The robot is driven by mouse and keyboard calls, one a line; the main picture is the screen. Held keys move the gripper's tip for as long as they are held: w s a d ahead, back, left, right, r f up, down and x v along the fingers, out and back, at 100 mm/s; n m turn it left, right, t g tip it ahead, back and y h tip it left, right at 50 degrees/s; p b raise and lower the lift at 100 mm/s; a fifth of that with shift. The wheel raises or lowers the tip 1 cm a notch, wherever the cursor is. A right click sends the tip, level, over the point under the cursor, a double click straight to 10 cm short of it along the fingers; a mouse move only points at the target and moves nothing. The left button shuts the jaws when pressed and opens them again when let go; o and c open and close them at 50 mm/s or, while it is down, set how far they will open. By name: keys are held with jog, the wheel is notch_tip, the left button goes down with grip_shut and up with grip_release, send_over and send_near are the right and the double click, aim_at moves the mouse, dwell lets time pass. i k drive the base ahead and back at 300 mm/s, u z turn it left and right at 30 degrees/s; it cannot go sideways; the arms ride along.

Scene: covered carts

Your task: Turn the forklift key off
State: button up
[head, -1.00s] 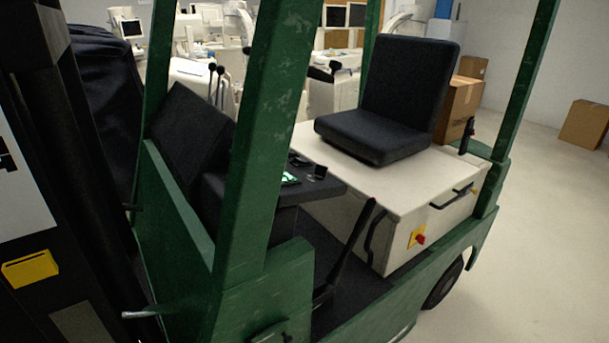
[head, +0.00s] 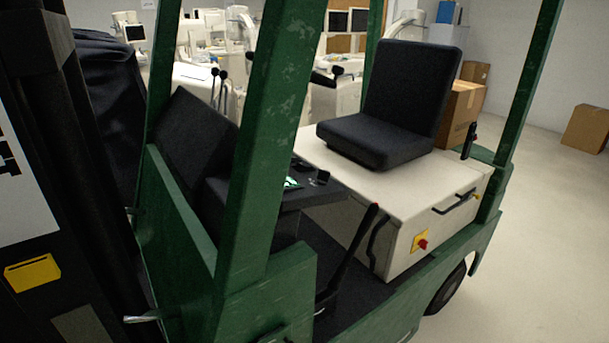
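The green forklift (head: 250,170) fills the middle of the head view, seen from its side. A red knob or key (head: 423,244) sits on a yellow plate (head: 417,238) on the side of the white seat box (head: 400,205). The dark dashboard (head: 300,193) carries a lit green display (head: 291,183) and a small dark part (head: 323,177) beside it. I cannot tell which of these is the key. The front green post hides part of the dashboard. My gripper is not in view.
A black seat (head: 395,105) tops the box. A long black lever (head: 350,255) rises from the floor plate. A dark upright with a yellow box (head: 32,272) stands close at left. Cardboard boxes (head: 585,128) stand at the back right. The pale floor at right is clear.

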aim_at(322, 176)
jog(key=u, duration=0.05)
jog(key=k, duration=0.6)
jog(key=z, duration=0.75)
jog(key=i, duration=2.3)
jog(key=u, duration=0.6)
